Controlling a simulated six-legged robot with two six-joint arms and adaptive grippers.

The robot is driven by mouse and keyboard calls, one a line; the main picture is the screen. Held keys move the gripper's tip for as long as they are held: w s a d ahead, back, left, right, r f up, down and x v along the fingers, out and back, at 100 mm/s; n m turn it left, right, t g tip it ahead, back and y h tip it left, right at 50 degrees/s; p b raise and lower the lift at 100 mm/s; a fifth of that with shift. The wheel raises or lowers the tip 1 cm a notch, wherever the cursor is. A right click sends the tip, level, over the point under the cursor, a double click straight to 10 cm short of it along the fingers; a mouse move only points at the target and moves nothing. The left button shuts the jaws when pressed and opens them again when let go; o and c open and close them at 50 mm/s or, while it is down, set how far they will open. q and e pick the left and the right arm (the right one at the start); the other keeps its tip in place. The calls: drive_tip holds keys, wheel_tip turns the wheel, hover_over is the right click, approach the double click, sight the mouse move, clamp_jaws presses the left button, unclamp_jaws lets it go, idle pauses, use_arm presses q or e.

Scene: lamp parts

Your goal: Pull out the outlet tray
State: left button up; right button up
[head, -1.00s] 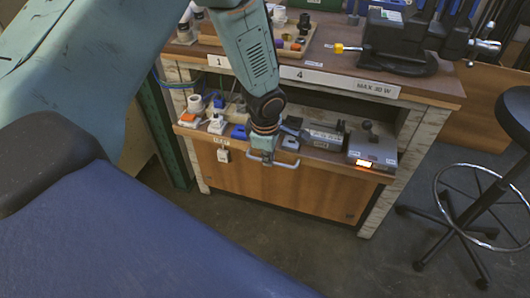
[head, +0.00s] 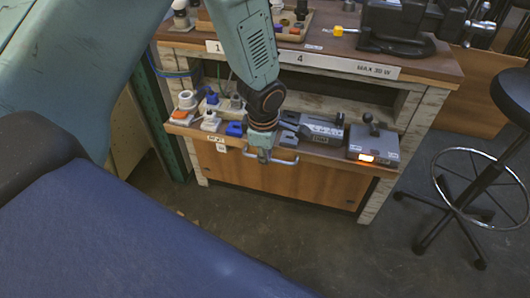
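The outlet tray (head: 330,157) is a wooden pull-out shelf under the bench top, with sockets and boxes standing on it. Its front edge sticks out past the lower cabinet front. A grey bar handle (head: 284,162) is on the front of the tray. My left gripper (head: 262,156) points down at the handle and appears shut around its left part; the fingers are small and partly hidden. My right gripper is out of view.
The tray carries a white socket (head: 187,99), a blue part (head: 235,129) and a grey box with a lit orange display (head: 373,146). A vise (head: 395,28) sits on the bench top. A stool (head: 490,190) stands at the right. The floor before the bench is clear.

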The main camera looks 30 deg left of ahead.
use_arm(q)
drive_tip(key=shift+w, duration=0.15)
wheel_tip(320, 180, up, 9)
drive_tip(key=s+p, duration=0.1)
drive_tip(key=p, duration=0.3)
drive_tip(key=shift+s+d+p, duration=0.25)
drive_tip(key=shift+s+p, duration=0.1)
drive_tip(key=shift+p, duration=0.05)
idle(0.6)
drive_tip(key=shift+b, duration=0.3)
drive_tip(key=shift+r, duration=0.1)
idle(0.3)
